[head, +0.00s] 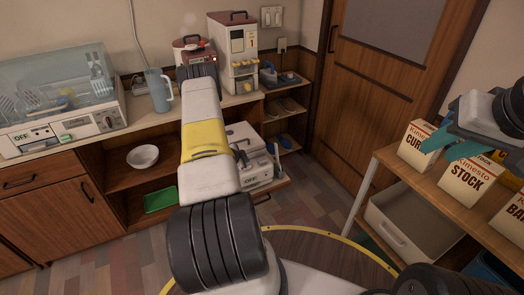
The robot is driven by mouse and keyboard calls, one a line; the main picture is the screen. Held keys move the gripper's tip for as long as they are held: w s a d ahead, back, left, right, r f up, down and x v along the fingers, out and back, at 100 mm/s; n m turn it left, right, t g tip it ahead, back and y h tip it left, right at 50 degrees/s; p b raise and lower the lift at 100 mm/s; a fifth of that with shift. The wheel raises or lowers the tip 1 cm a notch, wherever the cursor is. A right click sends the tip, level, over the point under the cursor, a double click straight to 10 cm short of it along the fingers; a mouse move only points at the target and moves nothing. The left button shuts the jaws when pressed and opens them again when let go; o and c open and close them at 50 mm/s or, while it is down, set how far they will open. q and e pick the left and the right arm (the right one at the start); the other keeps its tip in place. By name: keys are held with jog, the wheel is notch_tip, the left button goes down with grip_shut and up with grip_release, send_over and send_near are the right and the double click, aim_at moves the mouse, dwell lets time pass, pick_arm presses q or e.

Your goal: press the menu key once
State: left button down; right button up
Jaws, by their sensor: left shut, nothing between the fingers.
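No menu key can be made out at this size. A red appliance with a rounded lid (190,41), like a rice cooker, stands at the back of the counter. My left arm reaches over to it, and my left gripper (198,62) is at its front, shut and empty. The wrist hides the lower front of the appliance, and I cannot tell whether the fingertips touch it. A dish dryer (110,120) with a clear cover and dishes inside stands at the left. My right gripper (452,146) has teal fingers that look apart, above the boxes on the right shelf, holding nothing visible.
A tall red-and-cream dispenser (239,52) stands right of the red appliance. A blue jug (159,90) stands left of my arm on the counter (145,112). A white bowl (143,156) sits on the shelf below. Curry and stock boxes (469,184) line the right shelf.

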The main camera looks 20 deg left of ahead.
pick_arm(q)
jog(key=shift+f, duration=0.15)
dwell(0.5)
jog(key=shift+f, duration=0.3)
jog(key=shift+f, duration=0.85)
dwell(0.9)
jog(key=shift+r, duration=1.3)
jog(key=shift+r, duration=2.5)
